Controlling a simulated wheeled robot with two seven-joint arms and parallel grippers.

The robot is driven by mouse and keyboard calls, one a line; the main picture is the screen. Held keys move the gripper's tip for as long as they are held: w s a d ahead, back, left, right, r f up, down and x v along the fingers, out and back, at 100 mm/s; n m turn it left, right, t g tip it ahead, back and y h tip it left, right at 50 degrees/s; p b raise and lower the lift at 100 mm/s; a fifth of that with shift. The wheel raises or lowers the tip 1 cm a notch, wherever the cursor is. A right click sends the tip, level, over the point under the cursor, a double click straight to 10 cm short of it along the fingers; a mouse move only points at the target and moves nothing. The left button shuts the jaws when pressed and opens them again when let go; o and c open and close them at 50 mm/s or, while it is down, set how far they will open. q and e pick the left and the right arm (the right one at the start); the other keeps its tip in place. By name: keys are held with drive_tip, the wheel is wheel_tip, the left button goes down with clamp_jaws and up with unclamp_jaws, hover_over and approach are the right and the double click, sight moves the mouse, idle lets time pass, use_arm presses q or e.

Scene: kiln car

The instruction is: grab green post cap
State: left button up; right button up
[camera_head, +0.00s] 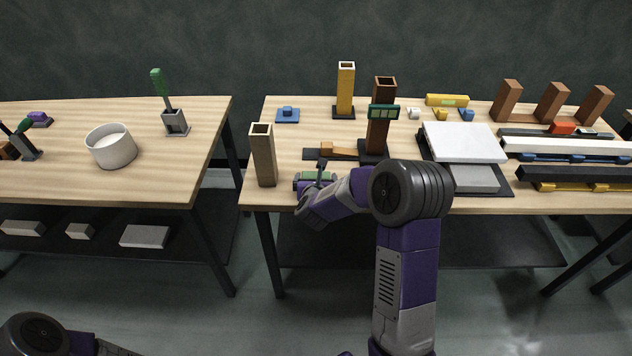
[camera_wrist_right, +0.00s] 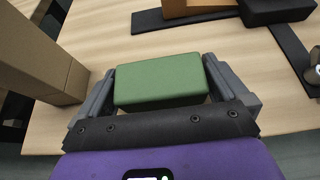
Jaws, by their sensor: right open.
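The green post cap (camera_wrist_right: 160,80) is a green block at the front edge of the right table. In the wrist view it sits between the two grey fingers of my right gripper (camera_wrist_right: 160,75), one finger on each side. The fingers are open; whether either one touches the cap I cannot tell. In the head view the cap (camera_head: 321,176) is partly hidden by my right gripper (camera_head: 315,182). My left gripper is not in view; only part of my left arm shows at the bottom left.
A tall tan post (camera_head: 264,157) stands close to the left of the cap, also in the wrist view (camera_wrist_right: 45,55). A dark brown post (camera_head: 380,130) with a green band stands behind. A white slab (camera_head: 461,140) lies to the right. An orange-brown block (camera_head: 338,150) lies behind the cap.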

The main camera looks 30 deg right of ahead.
drive_tip(key=c, duration=0.8)
